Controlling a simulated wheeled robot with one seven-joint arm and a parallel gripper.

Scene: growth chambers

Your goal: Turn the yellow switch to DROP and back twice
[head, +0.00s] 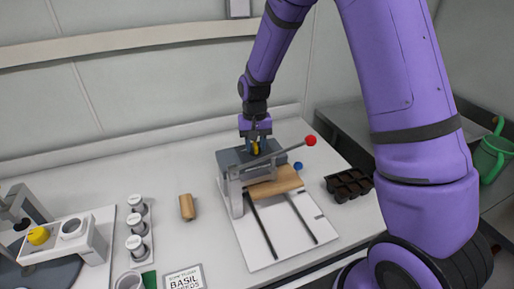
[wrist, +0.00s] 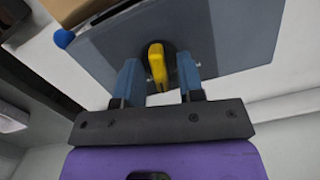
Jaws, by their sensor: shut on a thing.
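The yellow switch (wrist: 156,62) is a bar-shaped knob on a dark round base, on the grey panel (wrist: 235,45) of the device. In the wrist view the knob points nearly straight up and down the picture, leaning slightly. No DROP marking is readable.
The device has a lever with a red ball (head: 310,140), a blue ball (head: 298,166) and a wooden block (head: 275,183). A dark cell tray (head: 349,185) stands right, a green watering can (head: 491,157) farther right. A wooden cylinder (head: 187,207) and white-capped vials (head: 135,243) are left.

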